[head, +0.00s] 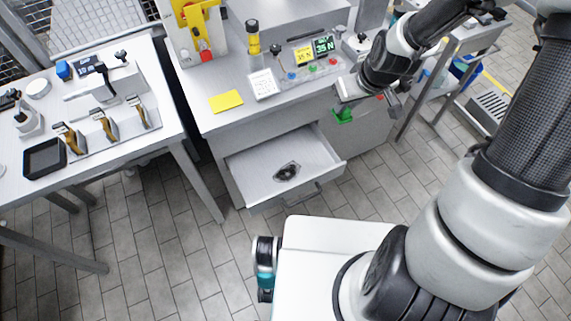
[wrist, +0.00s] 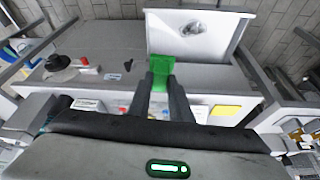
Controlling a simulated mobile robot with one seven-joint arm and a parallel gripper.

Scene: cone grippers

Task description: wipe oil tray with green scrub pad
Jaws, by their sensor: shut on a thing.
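My gripper (wrist: 161,84) is shut on the green scrub pad (wrist: 160,76), with its two dark fingers on either side of it. In the head view the pad (head: 342,116) hangs below my gripper, by the cabinet front to the right of the pulled-out tray. The oil tray (head: 252,163) is a light grey, drawer-like tray pulled out from under the counter. The tray also shows in the wrist view (wrist: 165,35), beyond the pad. The pad looks apart from the patch.
The counter (head: 222,122) above the tray holds a yellow note (head: 226,101), a white card (head: 262,84), small displays and coloured buttons. A side table (head: 100,165) with tools and a black bin (head: 45,158) stands at left. Tiled floor is clear in front.

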